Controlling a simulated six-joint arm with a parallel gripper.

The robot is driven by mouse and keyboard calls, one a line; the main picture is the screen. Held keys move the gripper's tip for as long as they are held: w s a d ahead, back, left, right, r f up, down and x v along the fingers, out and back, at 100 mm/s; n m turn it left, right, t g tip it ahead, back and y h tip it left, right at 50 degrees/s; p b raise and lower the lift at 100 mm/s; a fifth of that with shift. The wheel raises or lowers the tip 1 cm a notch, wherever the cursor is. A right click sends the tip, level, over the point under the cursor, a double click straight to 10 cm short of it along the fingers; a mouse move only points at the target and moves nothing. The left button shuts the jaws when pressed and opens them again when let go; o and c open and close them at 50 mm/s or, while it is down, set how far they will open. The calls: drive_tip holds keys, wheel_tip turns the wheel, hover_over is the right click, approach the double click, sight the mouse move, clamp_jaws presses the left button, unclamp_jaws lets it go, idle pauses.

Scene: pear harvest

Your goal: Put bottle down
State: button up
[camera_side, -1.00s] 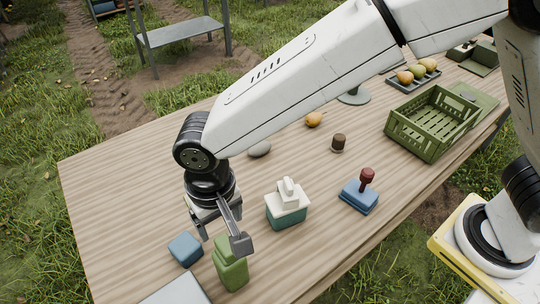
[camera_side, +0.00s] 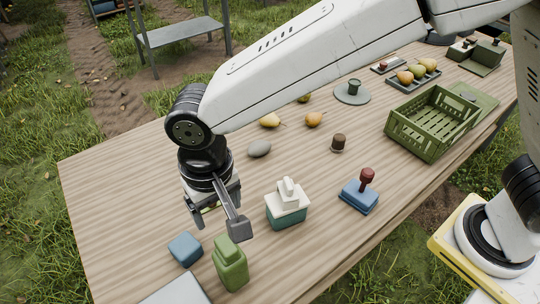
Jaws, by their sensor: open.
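The green bottle (camera_side: 230,264) stands upright on the wooden table near its front edge. My gripper (camera_side: 219,224) is open and empty, just above and behind the bottle. Its jaws are spread apart, and one fingertip appears close to the bottle's cap in the picture. I cannot tell whether they touch.
A blue block (camera_side: 185,249) is left of the bottle, and a grey flat panel (camera_side: 178,290) is in front. A teal box with a white top (camera_side: 287,207) and a blue stamp-like item (camera_side: 360,195) are to the right. A green crate (camera_side: 433,122) stands farther back.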

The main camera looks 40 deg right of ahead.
drive_tip(key=w+d+f+t, duration=0.1)
drive_tip(key=w+d, duration=0.1)
drive_tip(key=d, duration=0.8)
drive_tip(key=w+d+f, duration=0.1)
drive_tip(key=w+d, duration=0.1)
drive_tip(key=d, duration=0.8)
drive_tip(key=s+d+f, duration=0.1)
drive_tip(key=s+d, duration=0.2)
drive_tip(key=d, duration=0.4)
drive_tip(key=s+d+f+t, duration=0.1)
drive_tip(key=s+d, duration=0.3)
drive_tip(key=d, duration=0.4)
drive_tip(key=shift+f+t, duration=0.25)
drive_tip(key=shift+t, duration=0.05)
